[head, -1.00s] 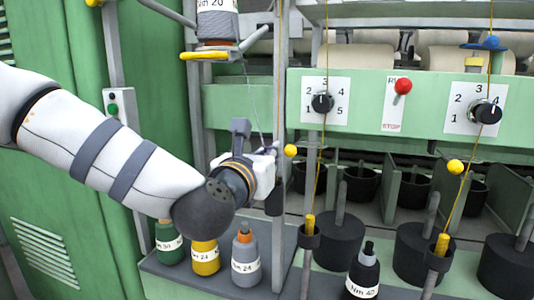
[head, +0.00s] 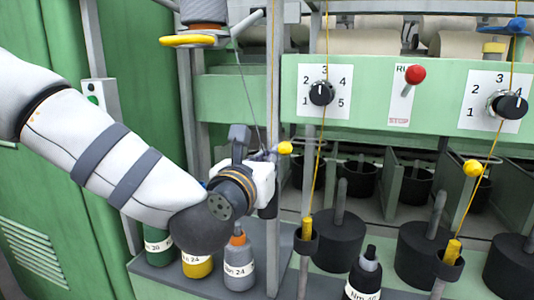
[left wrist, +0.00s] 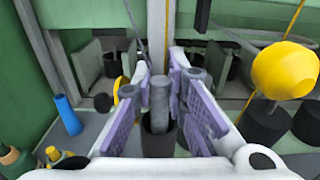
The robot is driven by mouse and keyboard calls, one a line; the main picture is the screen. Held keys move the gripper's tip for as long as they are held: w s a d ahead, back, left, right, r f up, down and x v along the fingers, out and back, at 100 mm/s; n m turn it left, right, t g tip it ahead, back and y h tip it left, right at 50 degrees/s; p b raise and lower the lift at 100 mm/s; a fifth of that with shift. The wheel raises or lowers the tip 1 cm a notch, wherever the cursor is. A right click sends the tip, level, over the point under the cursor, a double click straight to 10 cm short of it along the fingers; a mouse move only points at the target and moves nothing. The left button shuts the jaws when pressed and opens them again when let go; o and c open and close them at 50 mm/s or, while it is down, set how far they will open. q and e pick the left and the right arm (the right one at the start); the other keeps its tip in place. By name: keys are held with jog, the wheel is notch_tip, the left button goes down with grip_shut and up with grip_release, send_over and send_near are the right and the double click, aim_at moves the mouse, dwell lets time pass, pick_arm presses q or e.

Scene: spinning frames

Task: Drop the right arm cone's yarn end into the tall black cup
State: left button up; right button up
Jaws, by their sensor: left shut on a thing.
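The cone (head: 204,12) sits in the upper left of the head view, above a yellow ring. Its thin grey yarn (head: 246,97) runs down to my left gripper (head: 266,157). In the left wrist view the gripper's purple-padded fingers (left wrist: 160,98) are shut on a grey rod-like yarn end (left wrist: 160,92), held upright. A tall black cup (left wrist: 158,141) stands below the rod; it also shows under the gripper in the head view (head: 268,209). The rod overlaps the cup's mouth, and I cannot tell whether its lower tip is inside. My right gripper is not in view.
A grey upright post (head: 272,80) and a yellow ball (head: 284,148) stand close to the gripper. A shelf with several bottles, including a grey one (head: 238,262), is below. Yellow yarn rods (head: 306,229) sit in cups to the right. A knob panel (head: 324,92) is behind.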

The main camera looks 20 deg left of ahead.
pick_arm(q)
jog(key=shift+w+f, duration=0.15)
jog(key=shift+f, duration=0.15)
jog(key=shift+r, duration=0.1)
jog(key=o, duration=0.8)
jog(key=shift+o, duration=0.2)
jog(key=s, duration=0.7)
jog(key=shift+s+r, duration=0.15)
jog(key=shift+s, duration=0.1)
